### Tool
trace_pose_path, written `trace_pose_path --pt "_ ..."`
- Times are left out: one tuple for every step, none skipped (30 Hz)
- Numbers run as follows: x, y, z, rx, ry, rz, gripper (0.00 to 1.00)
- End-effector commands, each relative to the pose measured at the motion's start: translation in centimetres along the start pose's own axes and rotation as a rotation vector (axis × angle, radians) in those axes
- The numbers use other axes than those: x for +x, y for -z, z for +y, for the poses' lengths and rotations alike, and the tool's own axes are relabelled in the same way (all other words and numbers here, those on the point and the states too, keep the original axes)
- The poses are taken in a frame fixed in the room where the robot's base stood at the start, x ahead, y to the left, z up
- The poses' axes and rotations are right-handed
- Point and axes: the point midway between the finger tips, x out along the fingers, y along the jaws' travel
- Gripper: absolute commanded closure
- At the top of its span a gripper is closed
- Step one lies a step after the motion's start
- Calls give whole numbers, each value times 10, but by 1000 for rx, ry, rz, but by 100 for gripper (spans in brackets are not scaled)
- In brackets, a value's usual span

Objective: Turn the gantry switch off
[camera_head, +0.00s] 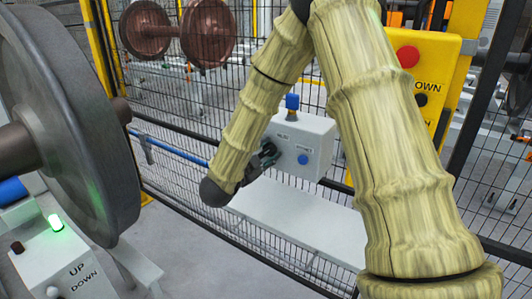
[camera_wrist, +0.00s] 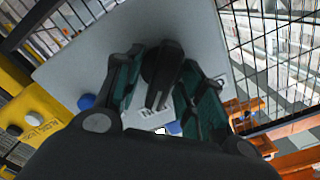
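The gantry switch is a black rotary handle (camera_wrist: 163,72) on the face of a pale grey control box (camera_head: 318,132). In the wrist view the handle stands between the two dark green fingers of my gripper (camera_wrist: 162,75), with a small gap seeming to show on each side. In the head view my gripper (camera_head: 262,160) is at the left part of the box face, and my arm and gripper hide most of the switch. A label is below the handle in the wrist view, too small to read.
The box carries a blue button (camera_head: 303,159) and a blue lamp (camera_head: 292,101) on top. A yellow panel (camera_head: 441,75) with a red button stands to the right. Mesh fence is behind. A large wheelset (camera_head: 75,110) and an UP/DOWN box (camera_head: 62,262) with a lit green lamp are at left.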

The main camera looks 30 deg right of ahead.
Motion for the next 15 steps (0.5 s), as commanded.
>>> trace_pose_path --pt "0 0 0 0 0 0 61" --pt "0 0 0 0 0 0 63" --pt "0 0 0 0 0 0 70" --pt "0 0 0 0 0 0 75" --pt "0 0 0 0 0 0 81" --pt "0 0 0 0 0 0 88" --pt "0 0 0 0 0 0 94" --pt "0 0 0 0 0 0 94" --pt "0 0 0 0 0 0 94" --pt "0 0 0 0 0 0 94" --pt "0 0 0 -1 0 0 94" --pt "0 0 0 -4 0 0 94" --pt "0 0 0 -7 0 0 94" --pt "0 0 0 -11 0 0 94" --pt "0 0 -1 -18 0 0 94"
